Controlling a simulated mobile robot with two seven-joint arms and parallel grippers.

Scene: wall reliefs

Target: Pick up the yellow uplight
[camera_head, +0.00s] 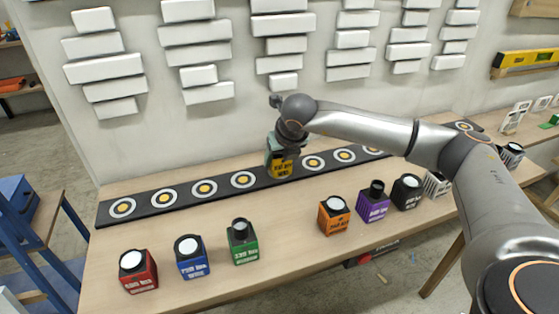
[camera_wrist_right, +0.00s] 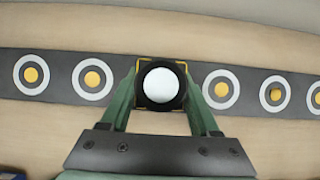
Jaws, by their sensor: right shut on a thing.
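The yellow uplight (camera_head: 280,167) is a small yellow block with dark lettering, at the black strip with ringed targets (camera_head: 203,188). In the right wrist view the uplight (camera_wrist_right: 161,85) shows from above as a white disc in a black ring, with yellow edges. My right gripper (camera_head: 279,157) is shut on it, its green fingers (camera_wrist_right: 161,93) on either side. The uplight hides the part of the strip beneath it. I cannot tell whether it touches the strip. My left gripper is not in view.
Red (camera_head: 138,271), blue (camera_head: 191,257), green (camera_head: 242,241), orange (camera_head: 334,215) and purple (camera_head: 374,202) uplights stand along the front of the wooden table (camera_head: 290,262), with black (camera_head: 406,192) and white (camera_head: 436,185) ones at right. White relief blocks (camera_head: 104,67) cover the wall behind.

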